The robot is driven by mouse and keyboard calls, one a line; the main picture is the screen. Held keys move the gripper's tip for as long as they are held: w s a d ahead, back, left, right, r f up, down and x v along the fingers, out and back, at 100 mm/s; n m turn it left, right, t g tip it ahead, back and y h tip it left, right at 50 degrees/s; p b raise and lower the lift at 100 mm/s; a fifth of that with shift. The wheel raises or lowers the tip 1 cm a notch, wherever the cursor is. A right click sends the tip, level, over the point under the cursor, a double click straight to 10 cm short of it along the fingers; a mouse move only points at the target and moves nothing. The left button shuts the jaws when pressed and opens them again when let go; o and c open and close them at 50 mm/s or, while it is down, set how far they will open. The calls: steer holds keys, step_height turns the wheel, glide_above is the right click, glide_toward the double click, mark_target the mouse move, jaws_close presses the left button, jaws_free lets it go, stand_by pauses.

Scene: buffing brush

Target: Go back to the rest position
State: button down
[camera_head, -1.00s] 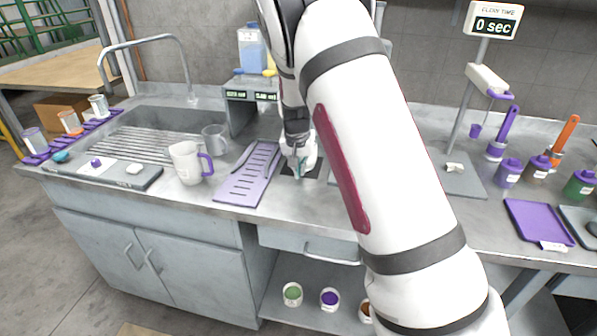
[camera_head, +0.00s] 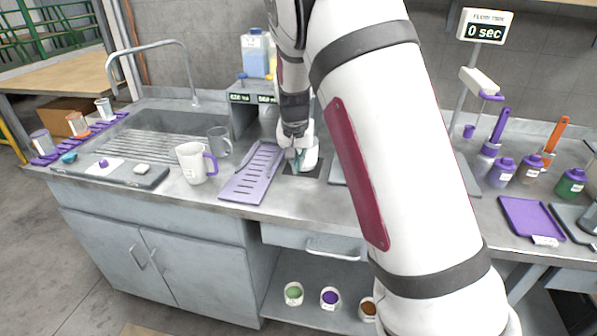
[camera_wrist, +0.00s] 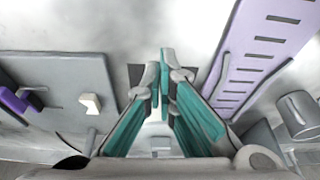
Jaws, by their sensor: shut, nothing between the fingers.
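My gripper (camera_head: 297,156) hangs at the end of my raised arm over the counter, in front of the two-display unit. In the wrist view my gripper (camera_wrist: 163,85) shows its teal finger pads with the tips together and nothing between them. A lilac slotted rack (camera_head: 253,172) lies just left of my gripper; the rack also shows at upper right in the wrist view (camera_wrist: 262,50).
A white mug with a purple handle (camera_head: 192,163) and a clear mug (camera_head: 219,142) stand left of the rack, near the sink (camera_head: 155,125). A grey plate (camera_wrist: 75,85) lies left in the wrist view. Purple bottles (camera_head: 503,172) and a purple tray (camera_head: 534,219) are at the right.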

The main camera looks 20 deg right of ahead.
steer(key=shift+v, duration=2.05)
steer(key=s+a+r+n+y, duration=0.1)
steer(key=s+a+r+y, duration=0.15)
steer(key=s+r, duration=0.65)
steer(key=s+a+r+n, duration=0.1)
steer(key=s+a+n, duration=0.1)
steer(key=s, duration=1.2)
steer(key=s+a+r+n+t, duration=0.1)
steer(key=s+a+n, duration=0.2)
steer(key=s, duration=1)
steer(key=shift+s+r+n+h, duration=0.3)
steer(key=shift+s+r+h, duration=0.05)
